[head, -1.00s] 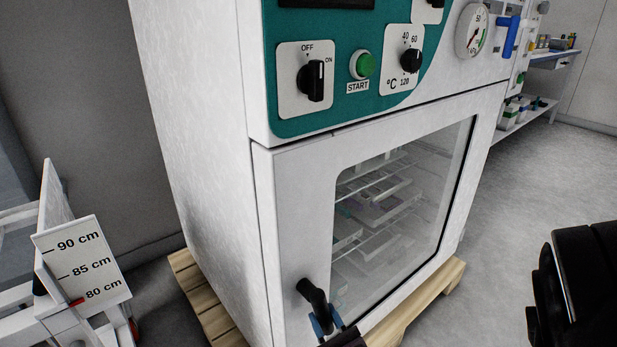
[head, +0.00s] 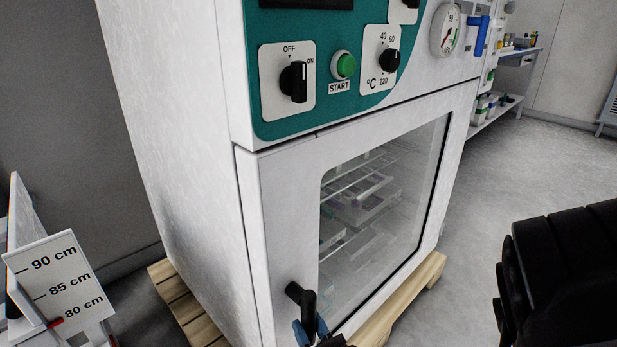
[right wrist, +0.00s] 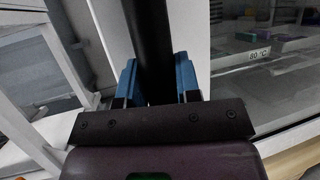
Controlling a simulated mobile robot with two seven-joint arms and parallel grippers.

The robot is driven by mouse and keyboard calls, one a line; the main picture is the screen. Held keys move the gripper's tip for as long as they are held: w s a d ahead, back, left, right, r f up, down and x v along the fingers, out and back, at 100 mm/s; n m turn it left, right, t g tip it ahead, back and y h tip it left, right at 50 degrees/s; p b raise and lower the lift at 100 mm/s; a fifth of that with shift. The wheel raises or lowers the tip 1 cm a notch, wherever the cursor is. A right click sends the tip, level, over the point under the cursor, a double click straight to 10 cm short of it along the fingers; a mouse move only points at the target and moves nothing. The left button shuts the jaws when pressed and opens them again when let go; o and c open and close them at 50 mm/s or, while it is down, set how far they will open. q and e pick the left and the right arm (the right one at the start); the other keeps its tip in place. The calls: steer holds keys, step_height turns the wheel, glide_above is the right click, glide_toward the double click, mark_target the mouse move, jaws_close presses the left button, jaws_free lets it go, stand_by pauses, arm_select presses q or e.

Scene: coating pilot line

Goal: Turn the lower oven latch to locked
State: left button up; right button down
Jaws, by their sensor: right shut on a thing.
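The lower oven latch (head: 309,300) is a black lever low on the left side of the white oven door (head: 280,215). Its hub is at the door face, and the lever hangs nearly straight down. My right gripper (head: 310,333) has its blue fingers shut around the lever's lower part. In the right wrist view the black lever (right wrist: 152,45) runs between the two blue fingers (right wrist: 157,88). The lever's lower end is hidden by the gripper. No locked mark is readable near the latch. My left gripper is not in view.
The oven's teal panel (head: 270,112) with knobs is above the door. The door window (head: 385,210) shows racks inside. The oven stands on a wooden pallet (head: 190,320). A height-marked board (head: 60,280) is at lower left.

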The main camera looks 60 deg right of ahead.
steer(key=c, duration=0.9)
jaws_free()
steer(key=shift+a, duration=0.1)
steer(key=shift+o, duration=0.4)
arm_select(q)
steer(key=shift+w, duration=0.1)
arm_select(e)
steer(key=shift+w+r, duration=0.1)
steer(key=shift+r, duration=0.35)
step_height(320, 180, up, 18)
steer(key=p, duration=0.7)
steer(key=shift+r, duration=0.1)
steer(key=shift+r+p, duration=0.35)
steer(key=shift+r, duration=0.15)
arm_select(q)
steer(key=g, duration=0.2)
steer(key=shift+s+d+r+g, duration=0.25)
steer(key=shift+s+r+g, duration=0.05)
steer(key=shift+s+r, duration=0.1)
